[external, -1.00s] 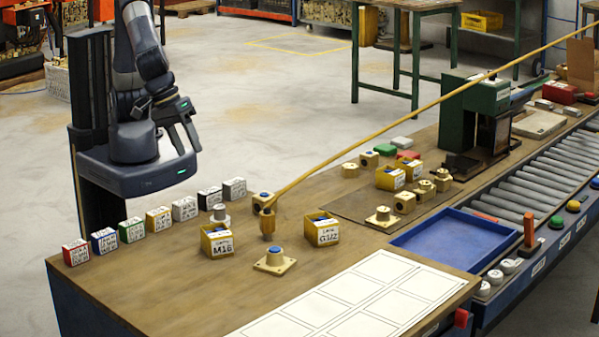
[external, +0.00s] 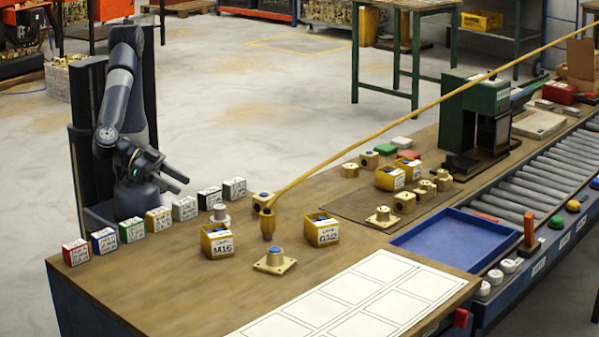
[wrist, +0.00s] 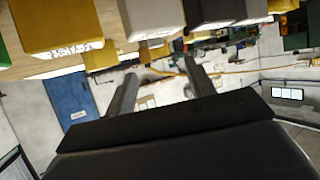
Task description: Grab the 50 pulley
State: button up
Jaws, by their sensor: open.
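A row of small labelled boxes stands along the table's left edge in the external view: red (external: 75,252), blue (external: 104,241), green (external: 131,230), yellow (external: 158,219), white (external: 185,208), black (external: 210,198) and grey (external: 234,189). Their labels are too small to read, so I cannot tell which thing is the 50 pulley. My gripper (external: 178,179) is open and empty, above and behind the white and yellow boxes. In the wrist view, my two fingers (wrist: 160,78) are apart, with a yellow box (wrist: 65,28) and a white box (wrist: 152,18) above them in the picture.
A silver round part (external: 220,213) stands beside the black box. Yellow bins (external: 217,242) and (external: 322,231), a brass flanged part (external: 274,262) and a long slanted brass-coloured rod (external: 400,120) are to the right. The table's front left is clear.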

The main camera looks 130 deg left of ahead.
aim_at(217, 206)
jog(key=shift+d+f+t, duration=0.15)
jog(key=shift+f+t, duration=0.05)
jog(key=shift+t, duration=0.1)
jog(key=shift+w+m, duration=0.1)
jog(key=shift+m, duration=0.2)
jog(key=x, duration=0.6)
jog(key=shift+r, duration=0.1)
jog(key=shift+p+x, duration=0.7)
jog(key=shift+x, duration=1.55)
jog(key=shift+d, duration=0.1)
jog(key=shift+c, duration=0.3)
jog(key=c, duration=1.1)
